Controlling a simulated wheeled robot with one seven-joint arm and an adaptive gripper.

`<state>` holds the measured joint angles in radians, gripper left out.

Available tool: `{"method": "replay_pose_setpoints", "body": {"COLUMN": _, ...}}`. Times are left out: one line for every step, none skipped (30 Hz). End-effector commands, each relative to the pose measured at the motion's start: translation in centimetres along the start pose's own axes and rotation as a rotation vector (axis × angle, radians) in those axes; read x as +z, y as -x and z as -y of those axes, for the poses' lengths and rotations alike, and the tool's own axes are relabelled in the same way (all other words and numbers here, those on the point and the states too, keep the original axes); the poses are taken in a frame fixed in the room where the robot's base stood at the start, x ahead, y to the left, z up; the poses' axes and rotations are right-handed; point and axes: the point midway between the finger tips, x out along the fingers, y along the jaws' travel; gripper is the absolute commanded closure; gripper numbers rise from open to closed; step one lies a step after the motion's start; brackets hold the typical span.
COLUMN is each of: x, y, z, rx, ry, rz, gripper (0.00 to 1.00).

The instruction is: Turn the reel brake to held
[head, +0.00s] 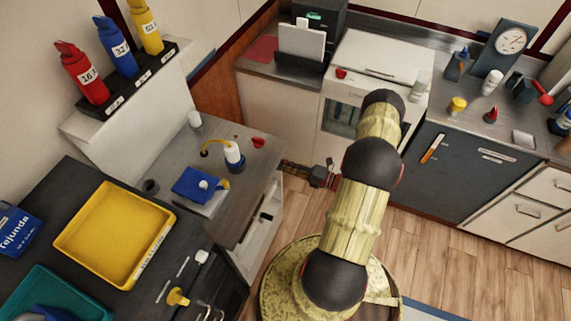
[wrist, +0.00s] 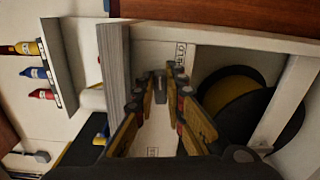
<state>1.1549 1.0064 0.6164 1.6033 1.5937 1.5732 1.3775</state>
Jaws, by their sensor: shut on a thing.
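The reel brake (wrist: 158,82) shows in the wrist view as a small grey lever on a pale panel. My gripper (wrist: 159,88) is shut on it, its yellow-and-dark fingers on either side. The black reel with a yellow centre (wrist: 238,92) sits in an opening right of the fingers. A small dark label (wrist: 180,52) is printed above the lever and another (wrist: 152,152) below it, too small to read surely. In the head view my gripper (head: 287,167) is at the end face of the grey-topped cabinet (head: 240,205); the lever cannot be made out there.
In the head view a yellow tray (head: 118,232) lies on the dark counter at left. Wooden floor (head: 430,240) is open to the right of my arm.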

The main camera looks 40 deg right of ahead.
Motion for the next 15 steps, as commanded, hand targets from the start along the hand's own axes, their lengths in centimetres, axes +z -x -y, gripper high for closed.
{"method": "replay_pose_setpoints", "body": {"x": 0.1, "y": 0.03, "z": 0.06, "rx": -0.001, "ry": -0.022, "rz": 0.002, "gripper": 1.0}}
{"method": "replay_pose_setpoints", "body": {"x": 0.1, "y": 0.03, "z": 0.07, "rx": -0.001, "ry": -0.035, "rz": 0.002, "gripper": 1.0}}
{"method": "replay_pose_setpoints", "body": {"x": 0.11, "y": 0.03, "z": 0.09, "rx": -0.002, "ry": -0.052, "rz": 0.002, "gripper": 1.0}}
{"method": "replay_pose_setpoints", "body": {"x": 0.11, "y": 0.03, "z": 0.1, "rx": -0.002, "ry": -0.062, "rz": 0.002, "gripper": 1.0}}
{"method": "replay_pose_setpoints", "body": {"x": 0.12, "y": 0.03, "z": 0.11, "rx": -0.002, "ry": -0.073, "rz": 0.002, "gripper": 1.0}}
{"method": "replay_pose_setpoints", "body": {"x": 0.12, "y": 0.03, "z": 0.12, "rx": -0.002, "ry": -0.084, "rz": 0.002, "gripper": 1.0}}
{"method": "replay_pose_setpoints", "body": {"x": 0.13, "y": 0.03, "z": 0.13, "rx": -0.002, "ry": -0.091, "rz": 0.002, "gripper": 1.0}}
{"method": "replay_pose_setpoints", "body": {"x": 0.13, "y": 0.03, "z": 0.14, "rx": -0.002, "ry": -0.098, "rz": 0.002, "gripper": 1.0}}
{"method": "replay_pose_setpoints", "body": {"x": 0.13, "y": 0.03, "z": 0.15, "rx": -0.002, "ry": -0.106, "rz": 0.002, "gripper": 1.0}}
{"method": "replay_pose_setpoints", "body": {"x": 0.13, "y": 0.03, "z": 0.16, "rx": -0.002, "ry": -0.11, "rz": 0.002, "gripper": 1.0}}
{"method": "replay_pose_setpoints", "body": {"x": 0.13, "y": 0.03, "z": 0.16, "rx": -0.002, "ry": -0.114, "rz": 0.002, "gripper": 1.0}}
{"method": "replay_pose_setpoints", "body": {"x": 0.13, "y": 0.03, "z": 0.17, "rx": -0.002, "ry": -0.117, "rz": 0.002, "gripper": 1.0}}
{"method": "replay_pose_setpoints", "body": {"x": 0.13, "y": 0.03, "z": 0.17, "rx": -0.002, "ry": -0.119, "rz": 0.002, "gripper": 1.0}}
{"method": "replay_pose_setpoints", "body": {"x": 0.13, "y": 0.03, "z": 0.17, "rx": -0.002, "ry": -0.121, "rz": 0.002, "gripper": 1.0}}
{"method": "replay_pose_setpoints", "body": {"x": 0.13, "y": 0.03, "z": 0.18, "rx": -0.002, "ry": -0.122, "rz": 0.002, "gripper": 1.0}}
